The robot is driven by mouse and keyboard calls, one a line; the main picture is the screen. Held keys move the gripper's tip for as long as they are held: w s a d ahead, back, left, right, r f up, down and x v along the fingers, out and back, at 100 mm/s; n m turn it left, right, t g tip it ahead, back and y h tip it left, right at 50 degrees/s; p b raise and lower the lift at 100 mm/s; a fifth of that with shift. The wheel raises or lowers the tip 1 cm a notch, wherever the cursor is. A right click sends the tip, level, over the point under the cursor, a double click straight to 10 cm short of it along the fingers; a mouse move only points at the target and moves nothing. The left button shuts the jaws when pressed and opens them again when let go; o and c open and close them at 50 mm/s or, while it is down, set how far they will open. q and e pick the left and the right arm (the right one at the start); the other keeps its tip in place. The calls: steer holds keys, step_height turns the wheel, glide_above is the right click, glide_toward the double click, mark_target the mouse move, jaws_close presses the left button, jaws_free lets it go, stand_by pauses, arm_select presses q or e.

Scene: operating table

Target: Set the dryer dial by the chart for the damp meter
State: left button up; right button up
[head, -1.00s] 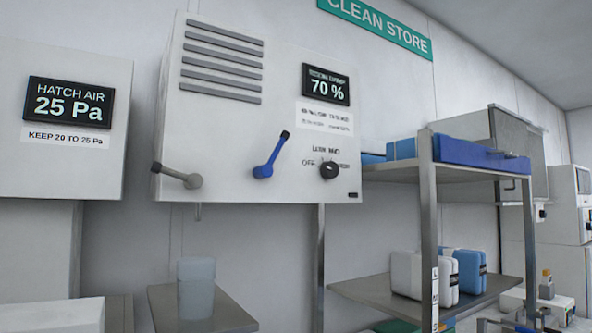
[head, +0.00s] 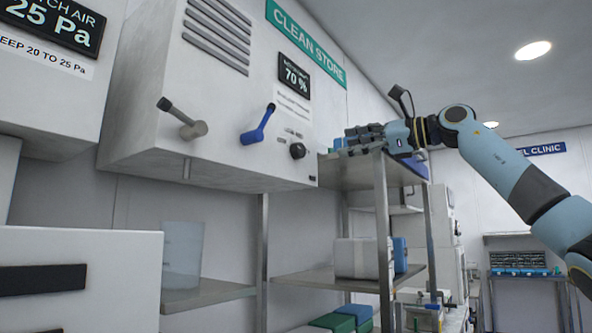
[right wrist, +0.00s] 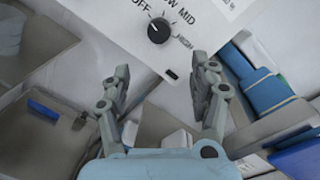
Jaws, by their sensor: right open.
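The dryer is a pale wall box (head: 215,115) with a black damp meter (head: 295,76) reading 70 %. A white chart (head: 293,104) sits below the meter, its print too small to read. The black dial (head: 297,150) is at the box's lower right. In the right wrist view the dial (right wrist: 159,30) shows with OFF, LOW, MID and HIGH marks around it; its white line points up and left, toward the OFF–LOW side. My right gripper (head: 340,142) is open and empty, right of the dial and apart from it. It also shows in the right wrist view (right wrist: 160,82), fingers spread below the dial. My left gripper is not in view.
A blue lever (head: 258,125) and a grey lever (head: 181,120) stick out left of the dial. A metal shelf rack (head: 382,215) with boxes stands close under my right arm. A hatch air box (head: 40,100) is at far left.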

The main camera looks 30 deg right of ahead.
mark_target(302, 151)
steer(key=p+x, duration=0.2)
steer(key=x, duration=0.3)
steer(key=p+x, duration=0.2)
steer(key=x, duration=0.3)
steer(key=shift+w+a+r+p, duration=0.1)
steer(key=shift+a+r+p, duration=0.15)
steer(key=shift+p, duration=0.15)
steer(key=shift+w+a, duration=0.1)
steer(key=shift+w, duration=0.25)
steer(key=shift+w+a, duration=0.15)
steer(key=shift+f, duration=0.15)
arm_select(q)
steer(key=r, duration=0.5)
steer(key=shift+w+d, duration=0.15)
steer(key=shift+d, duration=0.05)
arm_select(e)
steer(key=c, duration=1.2)
